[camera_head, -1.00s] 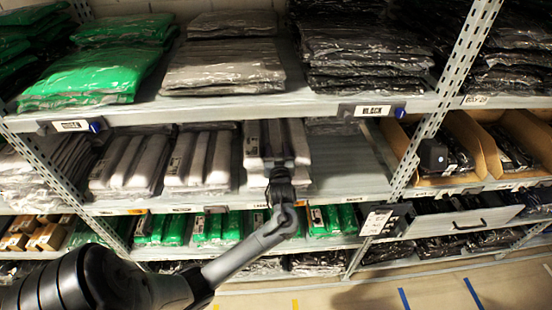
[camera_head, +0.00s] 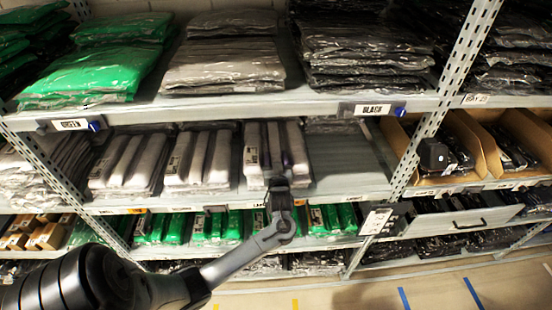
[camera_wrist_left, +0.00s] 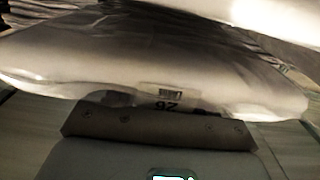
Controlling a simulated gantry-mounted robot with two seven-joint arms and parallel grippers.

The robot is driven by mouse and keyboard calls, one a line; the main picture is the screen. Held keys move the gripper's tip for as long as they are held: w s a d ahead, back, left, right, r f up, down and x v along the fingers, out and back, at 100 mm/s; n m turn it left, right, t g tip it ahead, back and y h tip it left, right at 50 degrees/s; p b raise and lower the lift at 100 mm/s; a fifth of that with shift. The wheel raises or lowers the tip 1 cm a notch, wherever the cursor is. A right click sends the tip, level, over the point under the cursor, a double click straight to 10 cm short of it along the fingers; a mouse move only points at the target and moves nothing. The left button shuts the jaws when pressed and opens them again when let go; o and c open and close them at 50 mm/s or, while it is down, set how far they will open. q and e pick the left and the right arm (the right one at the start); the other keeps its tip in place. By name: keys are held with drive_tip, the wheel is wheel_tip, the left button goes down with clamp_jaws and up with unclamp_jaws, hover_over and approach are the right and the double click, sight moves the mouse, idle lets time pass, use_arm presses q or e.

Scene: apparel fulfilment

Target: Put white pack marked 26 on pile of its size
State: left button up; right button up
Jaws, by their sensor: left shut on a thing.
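The white pack marked 26 (camera_wrist_left: 155,85) fills the middle of the left wrist view, its label reading upside down. My left gripper (camera_head: 280,163) is shut on it at the middle shelf, and its grey plate (camera_wrist_left: 160,128) lies close against the label edge. In the head view the held pack (camera_head: 254,150) is at the third pile from the left, its front facing me. Whether it rests on packs below or hangs just above them I cannot tell. Two more piles of white packs (camera_head: 132,160) (camera_head: 198,158) stand to its left. My right gripper is not in view.
The middle shelf (camera_head: 350,160) has bare room right of the held pack. The upper shelf (camera_head: 240,106) with green, grey and black packs overhangs it. Green packs (camera_head: 215,226) lie on the shelf below. An upright post (camera_head: 425,130) and cardboard bins (camera_head: 455,150) stand to the right.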

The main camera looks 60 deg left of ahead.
use_arm(q)
drive_tip(key=shift+f, duration=0.35)
drive_tip(key=o, duration=1.2)
drive_tip(key=shift+c, duration=0.2)
